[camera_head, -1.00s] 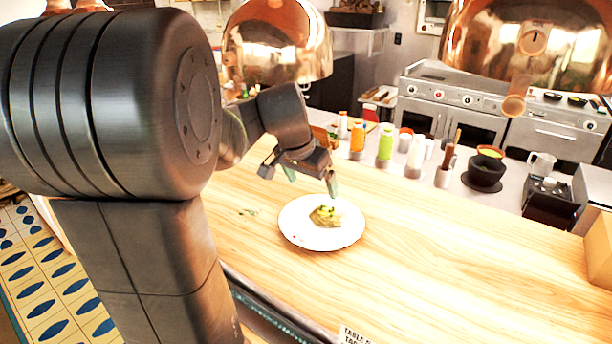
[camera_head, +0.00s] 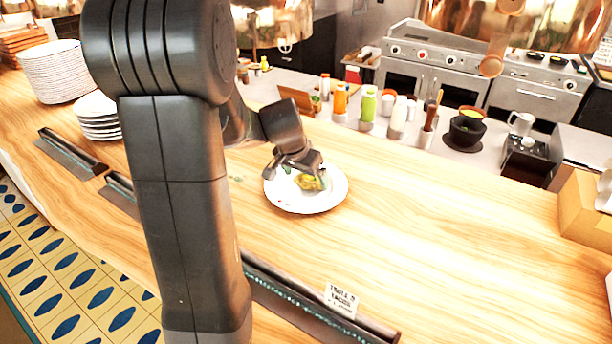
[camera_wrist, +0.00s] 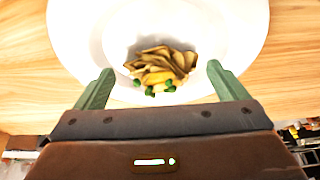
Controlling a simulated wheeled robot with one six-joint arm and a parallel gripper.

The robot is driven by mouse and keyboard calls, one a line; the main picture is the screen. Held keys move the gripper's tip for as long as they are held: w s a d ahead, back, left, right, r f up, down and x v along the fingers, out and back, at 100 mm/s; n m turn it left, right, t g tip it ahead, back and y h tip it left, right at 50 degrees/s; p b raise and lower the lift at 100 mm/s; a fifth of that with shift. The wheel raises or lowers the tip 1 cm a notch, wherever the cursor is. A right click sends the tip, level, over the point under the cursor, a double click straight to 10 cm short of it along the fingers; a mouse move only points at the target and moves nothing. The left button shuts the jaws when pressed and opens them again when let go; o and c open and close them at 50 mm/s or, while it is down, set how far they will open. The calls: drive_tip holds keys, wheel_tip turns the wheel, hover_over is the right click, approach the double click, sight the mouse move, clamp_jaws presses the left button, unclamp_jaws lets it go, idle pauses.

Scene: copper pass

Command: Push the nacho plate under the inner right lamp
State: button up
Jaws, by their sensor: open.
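The nacho plate, a round white plate (camera_head: 333,195) with a small pile of nachos (camera_head: 312,181) and green bits, sits on the wooden counter. My gripper (camera_head: 303,172) is open and low over the plate's far-left part. In the wrist view my gripper (camera_wrist: 160,72) has its two green fingers apart over the plate (camera_wrist: 240,30), one on each side of the nachos (camera_wrist: 163,65). I cannot tell whether the fingers touch the plate. Two copper lamps hang at the top, one at the left (camera_head: 270,25) and one at the right (camera_head: 455,14); which is the inner right one is unclear.
The counter (camera_head: 430,220) right of the plate is clear up to a cardboard box (camera_head: 588,210). Bottles (camera_head: 367,108) and a black bowl (camera_head: 467,130) stand behind it. Plate stacks (camera_head: 55,72) are at the left. A table sign (camera_head: 341,299) is at the front edge.

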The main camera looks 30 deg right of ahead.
drive_tip(key=shift+x, duration=0.75)
drive_tip(key=c, duration=1)
drive_tip(key=shift+c, duration=0.2)
drive_tip(key=shift+s+d, duration=0.1)
drive_tip(key=shift+s, duration=0.05)
